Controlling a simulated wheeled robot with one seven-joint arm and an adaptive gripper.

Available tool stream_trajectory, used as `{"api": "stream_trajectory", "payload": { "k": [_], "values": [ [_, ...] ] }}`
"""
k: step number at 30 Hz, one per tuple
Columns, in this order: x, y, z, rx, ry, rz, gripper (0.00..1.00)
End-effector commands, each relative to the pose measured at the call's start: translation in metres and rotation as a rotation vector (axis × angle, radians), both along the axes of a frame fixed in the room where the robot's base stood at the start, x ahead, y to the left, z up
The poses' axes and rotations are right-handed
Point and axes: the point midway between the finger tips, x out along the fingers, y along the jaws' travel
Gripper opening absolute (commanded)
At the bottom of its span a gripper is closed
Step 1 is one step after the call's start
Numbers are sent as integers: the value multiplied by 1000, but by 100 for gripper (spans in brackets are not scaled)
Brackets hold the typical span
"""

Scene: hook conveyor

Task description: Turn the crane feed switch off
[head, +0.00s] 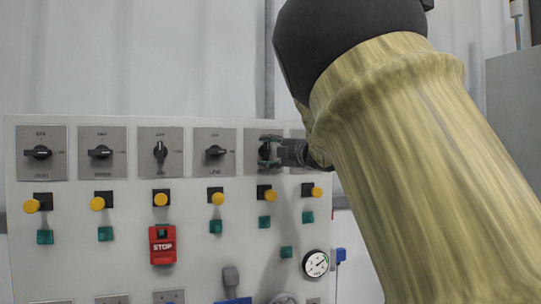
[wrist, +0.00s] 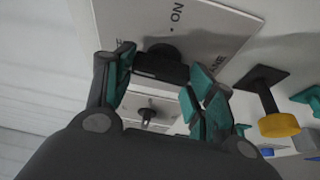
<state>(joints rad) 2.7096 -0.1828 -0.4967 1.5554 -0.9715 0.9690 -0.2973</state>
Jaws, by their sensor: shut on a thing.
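The crane feed switch is a black rotary knob on a grey plate. In the head view its plate (head: 253,168) is fifth from the left in the panel's top row. In the wrist view the knob (wrist: 160,68) lies between the two green-padded fingers, with "ON" and a partly hidden label ending in "ANE" on its plate. My gripper (head: 270,150) reaches it from the right and is shut on the knob; it also shows in the wrist view (wrist: 164,62). My fingers hide most of the knob in the head view, so its exact setting cannot be told there.
The white panel (head: 100,260) carries similar knobs to the left, such as the neighbouring one (head: 215,152). Below are yellow buttons (head: 160,199), green squares, a red STOP box (head: 162,245) and a round gauge (head: 316,263). My arm covers the right side.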

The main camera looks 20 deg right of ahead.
Motion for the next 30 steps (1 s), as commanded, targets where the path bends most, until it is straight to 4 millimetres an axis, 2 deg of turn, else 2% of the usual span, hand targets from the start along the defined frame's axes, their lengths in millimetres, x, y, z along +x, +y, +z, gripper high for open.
{"api": "stream_trajectory", "payload": {
  "k": [9, 22, 23, 24, 26, 30],
  "values": [
    [0, 0, 0, -78, -2, 0, 31],
    [0, 0, 0, -86, -3, 0, 31],
    [0, 0, 0, -86, -3, 0, 61],
    [0, 0, 0, -86, -3, 0, 68],
    [0, 0, 0, -85, -2, 0, 77],
    [0, 0, 0, -85, -2, 0, 77]
  ]
}}
